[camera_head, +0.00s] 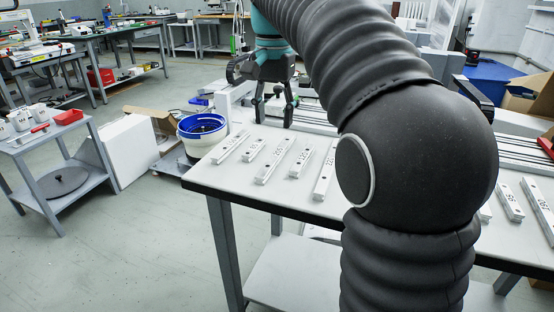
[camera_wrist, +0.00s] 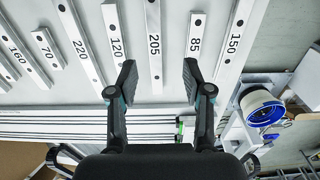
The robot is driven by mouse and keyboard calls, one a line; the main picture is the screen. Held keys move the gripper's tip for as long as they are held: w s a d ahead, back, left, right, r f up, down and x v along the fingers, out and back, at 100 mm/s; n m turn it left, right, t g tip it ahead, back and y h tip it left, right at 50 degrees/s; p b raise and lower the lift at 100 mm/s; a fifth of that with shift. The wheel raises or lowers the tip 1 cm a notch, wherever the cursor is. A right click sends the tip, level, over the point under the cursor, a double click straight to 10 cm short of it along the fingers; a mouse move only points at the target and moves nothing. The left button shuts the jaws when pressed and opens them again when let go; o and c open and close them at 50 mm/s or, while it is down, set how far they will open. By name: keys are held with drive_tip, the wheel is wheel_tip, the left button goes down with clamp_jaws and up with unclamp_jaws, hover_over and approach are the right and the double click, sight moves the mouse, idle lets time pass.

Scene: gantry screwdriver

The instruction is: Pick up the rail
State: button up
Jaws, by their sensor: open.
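Several pale rails with black numbers and holes lie side by side on the white table (camera_head: 215,177). In the wrist view they read 160 (camera_wrist: 13,46), 70 (camera_wrist: 47,50), 220 (camera_wrist: 81,45), 120 (camera_wrist: 115,32), 205 (camera_wrist: 154,48), 85 (camera_wrist: 194,42) and 150 (camera_wrist: 234,40). My gripper (camera_head: 274,108) is open and empty, beyond the rails in the head view. In the wrist view its fingers (camera_wrist: 159,75) straddle the line of the 205 rail, with the 120 and 85 rails near the two tips. Their height above the table is unclear. My arm hides part of the row.
A blue-rimmed white bucket (camera_head: 202,130) stands by the table's left side. Long metal profiles run along the table behind the rails, seen in the wrist view (camera_wrist: 60,122). A grey cart (camera_head: 55,165) stands at the left.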

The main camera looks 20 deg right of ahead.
sight(278, 152)
wheel_tip(278, 152, down, 3)
drive_tip(key=shift+r, duration=0.1)
drive_tip(key=shift+s+d+f+b, duration=0.15)
drive_tip(key=shift+f+b, duration=0.15)
drive_tip(key=shift+f, duration=0.55)
drive_tip(key=shift+w+d+f+b, duration=0.15)
drive_tip(key=shift+f+b, duration=0.2)
drive_tip(key=shift+f, duration=0.55)
drive_tip(key=shift+s+d+f+b, duration=0.15)
drive_tip(key=shift+f+b, duration=0.15)
drive_tip(key=shift+f, duration=0.55)
clamp_jaws()
